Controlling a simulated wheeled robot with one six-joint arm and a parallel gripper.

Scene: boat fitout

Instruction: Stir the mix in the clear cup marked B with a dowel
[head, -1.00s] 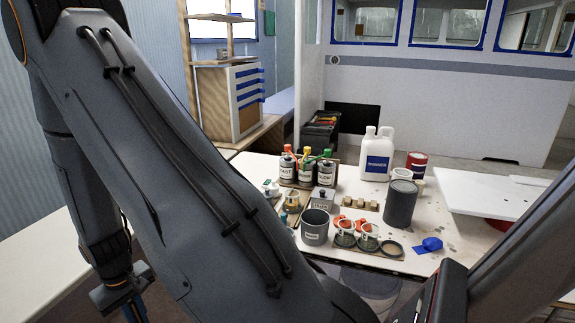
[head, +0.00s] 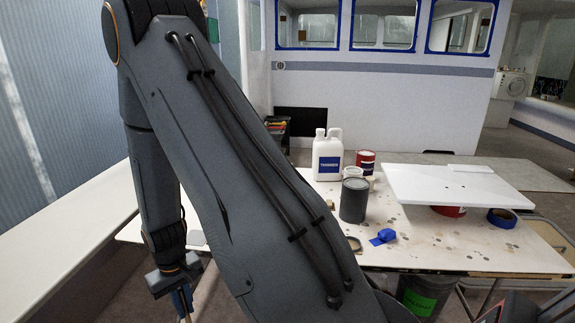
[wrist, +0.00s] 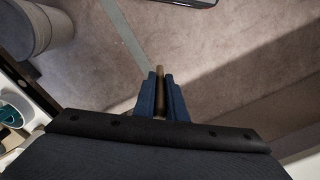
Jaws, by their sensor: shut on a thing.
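My gripper (head: 183,300) hangs low at the left of the head view, beyond the near end of the table. In the wrist view my gripper (wrist: 159,95) has its blue fingers shut on a thin wooden dowel (wrist: 160,78). The dowel points away over bare floor and touches nothing that I can see. The clear cup marked B cannot be made out now; my arm covers the part of the table where the small cups stood.
The table (head: 440,240) holds a white thinner jug (head: 327,158), a dark grey can (head: 354,202), a red can (head: 366,160), a blue crumpled piece (head: 383,237) and a white panel (head: 455,188). A long pale bench (head: 70,245) runs along the left. A grey bin (wrist: 30,30) stands on the floor.

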